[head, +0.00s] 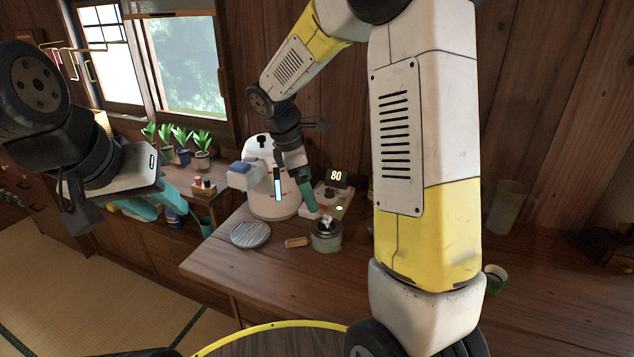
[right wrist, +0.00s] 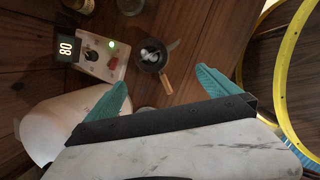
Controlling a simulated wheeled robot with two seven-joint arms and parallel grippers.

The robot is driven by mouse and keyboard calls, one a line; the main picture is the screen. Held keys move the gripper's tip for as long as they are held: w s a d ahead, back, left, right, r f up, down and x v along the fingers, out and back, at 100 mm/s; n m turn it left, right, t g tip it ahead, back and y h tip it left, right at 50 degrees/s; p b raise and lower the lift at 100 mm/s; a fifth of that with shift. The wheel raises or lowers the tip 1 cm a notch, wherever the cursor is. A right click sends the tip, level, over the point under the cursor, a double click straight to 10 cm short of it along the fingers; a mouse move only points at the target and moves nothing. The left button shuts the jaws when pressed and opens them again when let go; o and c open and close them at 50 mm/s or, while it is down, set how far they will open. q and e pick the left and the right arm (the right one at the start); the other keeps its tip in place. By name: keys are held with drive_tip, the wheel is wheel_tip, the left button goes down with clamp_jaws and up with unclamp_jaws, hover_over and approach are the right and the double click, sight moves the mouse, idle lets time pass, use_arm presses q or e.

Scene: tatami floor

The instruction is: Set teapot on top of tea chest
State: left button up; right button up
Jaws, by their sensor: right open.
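A small dark teapot (head: 326,240) with a wooden side handle (head: 296,242) stands on the wooden counter (head: 240,273). In the right wrist view the teapot (right wrist: 150,60) shows a grey spout, and pale pieces on its top that I cannot identify. My right gripper (head: 305,192) reaches down behind it, beside the white kettle. In the right wrist view this gripper (right wrist: 162,90) is open and empty, with the teapot beyond its fingertips. My left gripper (head: 152,203) hangs at the left, away from the counter; its opening is unclear. I cannot surely identify the tea chest.
Potted plants (head: 183,150) line the window. A green cup (head: 495,279) stands at right.

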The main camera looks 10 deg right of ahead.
drive_tip(key=s+d+r+m+t+y, duration=0.1)
drive_tip(key=s+r+m+t+y, duration=0.1)
drive_tip(key=s+r+m, duration=0.4)
drive_tip(key=s+d+r+m+t+y, duration=0.1)
drive_tip(key=s+r+m+t+y, duration=0.2)
drive_tip(key=s+r+m, duration=0.3)
drive_tip(key=s+m, duration=0.4)
drive_tip(key=s, duration=0.4)
drive_tip(key=shift+s+d+r+m+y, duration=0.2)
drive_tip(key=shift+s+r+m+y, duration=0.1)
drive_tip(key=shift+s+m, duration=0.1)
